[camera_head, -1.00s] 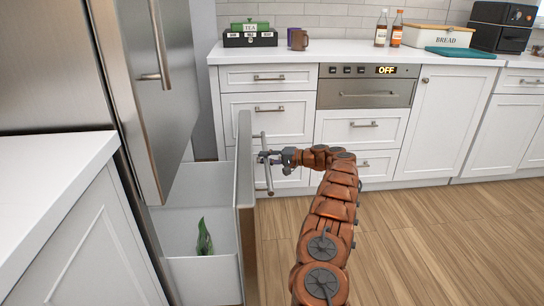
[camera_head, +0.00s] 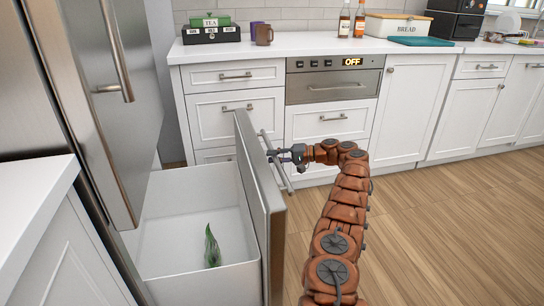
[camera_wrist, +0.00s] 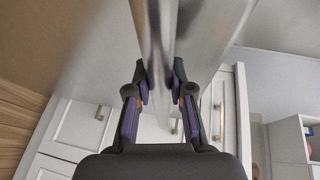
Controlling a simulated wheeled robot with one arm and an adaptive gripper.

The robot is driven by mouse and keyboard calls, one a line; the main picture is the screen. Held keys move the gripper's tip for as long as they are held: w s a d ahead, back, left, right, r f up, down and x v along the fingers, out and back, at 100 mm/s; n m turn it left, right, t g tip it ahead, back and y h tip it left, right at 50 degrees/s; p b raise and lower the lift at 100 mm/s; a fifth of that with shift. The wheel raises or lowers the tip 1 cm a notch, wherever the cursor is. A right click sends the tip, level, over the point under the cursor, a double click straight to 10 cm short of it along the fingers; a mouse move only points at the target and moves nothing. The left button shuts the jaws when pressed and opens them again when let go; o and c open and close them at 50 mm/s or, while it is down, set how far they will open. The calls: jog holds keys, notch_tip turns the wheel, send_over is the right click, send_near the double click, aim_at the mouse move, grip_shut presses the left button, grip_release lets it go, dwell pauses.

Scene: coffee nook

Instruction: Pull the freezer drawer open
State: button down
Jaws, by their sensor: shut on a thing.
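The freezer drawer (camera_head: 190,185) stands pulled out from the steel fridge at the left of the head view. Its white bin is exposed, and a green leafy item (camera_head: 212,247) lies inside. The drawer's steel front (camera_head: 262,205) carries a long bar handle (camera_head: 284,179) on its outer face. My gripper (camera_head: 275,154) is at that handle, shut on the bar. In the wrist view the two fingers (camera_wrist: 160,85) close on either side of the shiny metal bar (camera_wrist: 160,40).
White cabinets (camera_head: 238,117) and a built-in oven (camera_head: 334,86) stand behind the drawer. A white counter (camera_head: 35,195) is at the near left. Open wooden floor (camera_head: 450,220) lies to the right of my arm.

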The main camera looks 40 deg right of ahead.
jog(key=shift+s+d, duration=0.1)
jog(key=shift+d, duration=0.3)
jog(key=c, duration=1)
grip_release()
